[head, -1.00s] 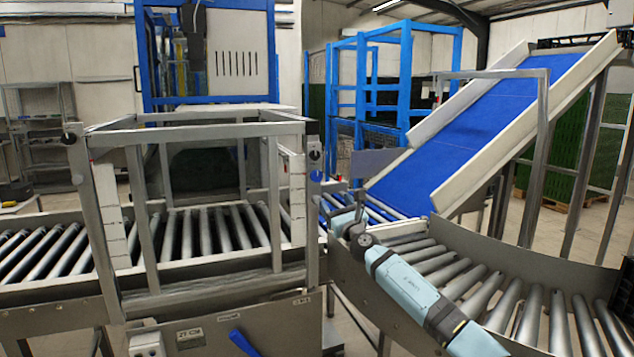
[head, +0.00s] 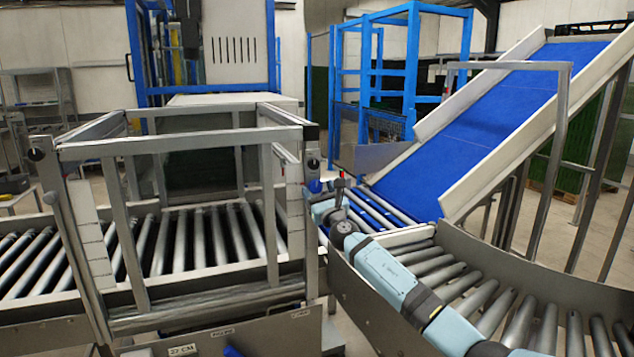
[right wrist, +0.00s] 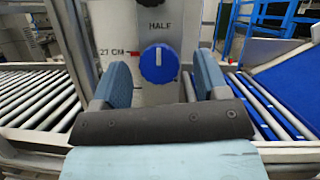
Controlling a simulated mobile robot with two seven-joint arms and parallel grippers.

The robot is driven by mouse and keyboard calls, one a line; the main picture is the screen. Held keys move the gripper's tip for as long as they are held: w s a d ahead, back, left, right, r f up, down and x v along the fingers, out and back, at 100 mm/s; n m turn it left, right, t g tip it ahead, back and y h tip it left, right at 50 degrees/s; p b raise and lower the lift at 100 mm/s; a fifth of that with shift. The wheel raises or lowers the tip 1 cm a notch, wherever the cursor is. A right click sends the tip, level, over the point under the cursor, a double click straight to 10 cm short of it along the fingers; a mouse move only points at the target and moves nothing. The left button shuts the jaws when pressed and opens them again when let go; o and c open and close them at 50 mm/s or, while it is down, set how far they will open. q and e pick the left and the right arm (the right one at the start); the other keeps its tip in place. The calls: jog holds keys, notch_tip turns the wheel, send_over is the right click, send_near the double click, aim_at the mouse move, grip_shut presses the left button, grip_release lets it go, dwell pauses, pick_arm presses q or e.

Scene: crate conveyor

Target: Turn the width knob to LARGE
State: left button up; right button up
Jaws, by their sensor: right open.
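The width knob (right wrist: 159,63) is a round blue dial on a pale panel in the right wrist view. Its white pointer line points up toward the word HALF; "27 CM" and a red mark are to its left. No LARGE label shows. My right gripper (right wrist: 162,78) is open, its two blue-grey fingers on either side of the knob with visible gaps, not gripping it. In the head view my right gripper (head: 322,206) is at the frame's right post, beside a small blue spot that may be the knob. My left gripper is not in view.
A metal frame (head: 180,142) stands over a roller conveyor (head: 200,240). A curved roller section (head: 480,295) lies under my right arm, and a blue belt incline (head: 510,120) rises at the right. A blue part (head: 232,351) shows at the bottom edge.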

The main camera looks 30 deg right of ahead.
jog(key=shift+w+r, duration=0.15)
jog(key=shift+w, duration=0.25)
jog(key=shift+r, duration=0.1)
jog(key=c, duration=0.9)
jog(key=shift+c, duration=0.2)
